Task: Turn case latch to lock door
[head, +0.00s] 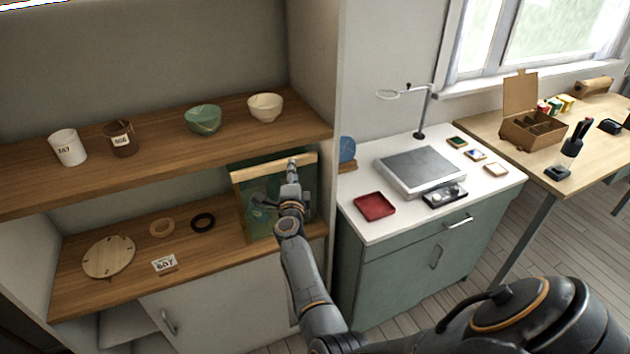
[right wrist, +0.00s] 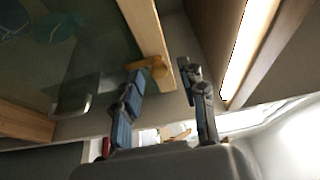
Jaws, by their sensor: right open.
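The case (head: 245,205), with a pale wood frame and dark green glassy front, stands on the lower shelf in the head view. My right gripper (head: 292,163) is at its upper front, largely end-on. In the right wrist view the case's wood frame (right wrist: 142,22) runs down to a small brass-coloured latch (right wrist: 150,65) near its end. My right gripper (right wrist: 162,75) is open there, its fingertips on either side of the latch's end, the left one closer. I cannot tell whether they touch. A metal handle (right wrist: 74,106) shows on the door. My left gripper is out of view.
The upper shelf (head: 165,130) runs above the case and holds cups and bowls. A wooden disc (head: 108,257) and two rings lie left on the lower shelf. To the right, a white-topped green cabinet (head: 405,250) carries a scale and a red tray (head: 374,206).

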